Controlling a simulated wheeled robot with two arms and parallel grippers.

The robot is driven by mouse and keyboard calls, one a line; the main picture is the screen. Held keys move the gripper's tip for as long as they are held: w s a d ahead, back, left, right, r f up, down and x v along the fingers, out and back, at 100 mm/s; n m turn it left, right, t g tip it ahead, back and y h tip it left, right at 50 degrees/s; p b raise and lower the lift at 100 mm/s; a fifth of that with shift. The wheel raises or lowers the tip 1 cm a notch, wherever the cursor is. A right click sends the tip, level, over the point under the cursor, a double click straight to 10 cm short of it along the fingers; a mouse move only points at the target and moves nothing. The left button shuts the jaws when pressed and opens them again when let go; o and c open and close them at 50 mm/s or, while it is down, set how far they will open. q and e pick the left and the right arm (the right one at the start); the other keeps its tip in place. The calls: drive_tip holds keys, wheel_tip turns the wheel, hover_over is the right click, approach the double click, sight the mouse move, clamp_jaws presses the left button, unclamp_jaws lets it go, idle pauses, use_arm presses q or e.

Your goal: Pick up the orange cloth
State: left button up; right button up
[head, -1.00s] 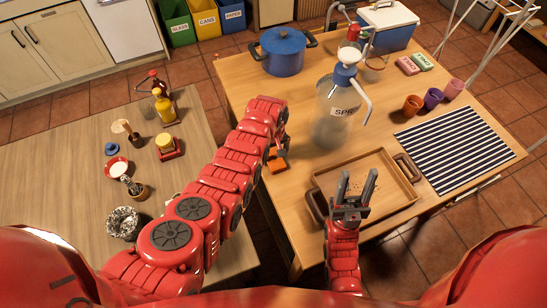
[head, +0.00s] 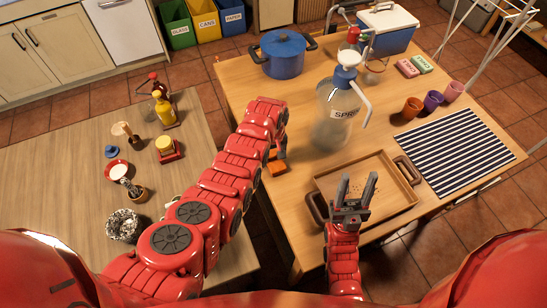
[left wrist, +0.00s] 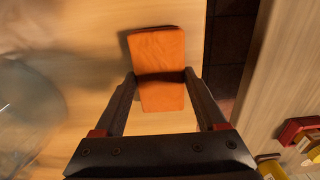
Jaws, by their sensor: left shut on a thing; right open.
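The orange cloth (head: 277,169) is a small folded rectangle at the near left edge of the wooden table. In the left wrist view the cloth (left wrist: 160,50) lies between the two fingers, which touch its long sides. My left gripper (head: 279,155) is shut on it; the arm and wrist hide part of the cloth in the head view. I cannot tell any clear gap between cloth and table. My right gripper (head: 357,181) is open and empty, above the wooden tray (head: 390,167).
A blue pot (head: 283,55) is behind. A striped mat (head: 455,150) and several cups lie to the right. A gap separates this table from the left counter (head: 60,165).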

sight(273, 158)
use_arm(q)
wheel_tip(273, 158, up, 7)
drive_tip(key=b, duration=0.3)
drive_tip(key=shift+r+p, duration=0.35)
drive_tip(key=shift+r, duration=0.95)
